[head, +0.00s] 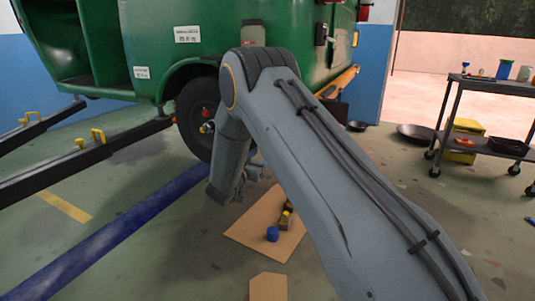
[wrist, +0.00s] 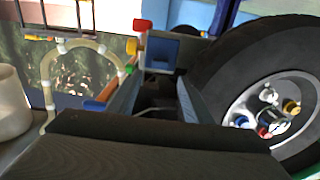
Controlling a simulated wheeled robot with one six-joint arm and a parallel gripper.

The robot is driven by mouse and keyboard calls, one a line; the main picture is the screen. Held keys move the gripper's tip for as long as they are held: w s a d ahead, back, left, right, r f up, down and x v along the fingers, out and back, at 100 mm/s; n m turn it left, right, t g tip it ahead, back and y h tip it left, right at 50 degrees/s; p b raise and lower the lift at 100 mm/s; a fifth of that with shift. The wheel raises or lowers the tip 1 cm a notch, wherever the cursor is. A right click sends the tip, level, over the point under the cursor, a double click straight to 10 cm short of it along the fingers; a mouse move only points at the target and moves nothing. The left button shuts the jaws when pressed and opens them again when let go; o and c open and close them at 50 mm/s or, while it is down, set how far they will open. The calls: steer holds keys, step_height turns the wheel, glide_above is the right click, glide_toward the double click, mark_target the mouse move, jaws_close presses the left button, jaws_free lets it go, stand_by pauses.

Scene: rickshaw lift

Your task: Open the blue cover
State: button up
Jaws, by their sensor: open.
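In the wrist view, a small blue square piece with a darker face (wrist: 162,52) shows just beyond my gripper (wrist: 158,88); it may be the blue cover, but I cannot tell for sure. My two fingers stand apart with nothing seen between them. I cannot tell whether they touch the blue piece. A red part (wrist: 143,25) sits above it to the left. In the head view, my gripper hangs low beside the green vehicle's wheel (head: 197,118), and its fingertips are hard to make out.
The green vehicle (head: 280,45) stands close behind my arm. The dark tyre (wrist: 235,70) is near my right finger. A cardboard sheet (head: 250,228) with a blue-capped item (head: 272,234) lies on the floor. A tool cart (head: 485,85) stands at the right.

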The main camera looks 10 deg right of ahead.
steer(key=b+x, duration=0.1)
steer(key=x, duration=0.5)
steer(key=shift+d, duration=0.1)
